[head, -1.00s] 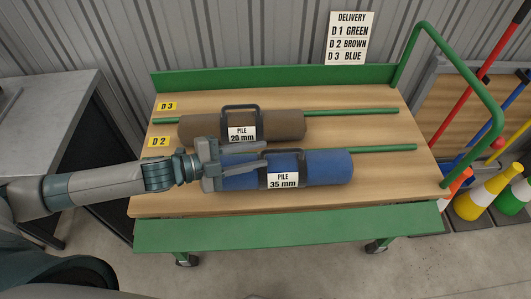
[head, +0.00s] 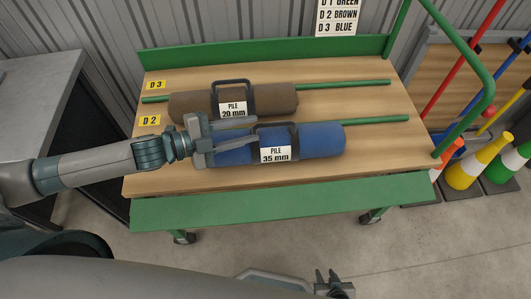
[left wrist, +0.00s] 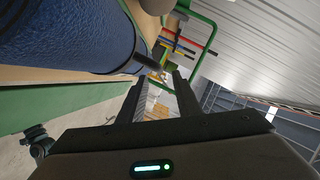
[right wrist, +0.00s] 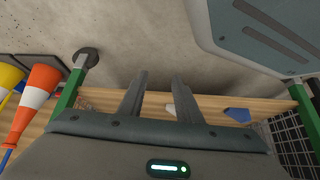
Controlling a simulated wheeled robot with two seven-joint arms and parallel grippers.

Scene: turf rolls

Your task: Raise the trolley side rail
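The trolley's front side rail is a green panel (head: 285,205) hanging below the front edge of the wooden deck (head: 370,150). The back rail (head: 265,54) stands upright. My left gripper (head: 250,134) is over the left part of the blue turf roll (head: 322,140), near its black handle. In the left wrist view its fingers (left wrist: 160,85) are apart with the blue roll (left wrist: 70,30) beside them; contact with the handle is unclear. My right gripper (head: 328,276) is low in front of the trolley, apart from the rail. Its fingers (right wrist: 160,85) are open and empty.
A brown roll (head: 275,100) lies behind the blue one; green rods (head: 345,86) lie on the deck. A push handle (head: 460,50) rises at the right, with cones (head: 465,170) and poles beyond. A grey bench (head: 40,80) stands left. Floor in front is clear.

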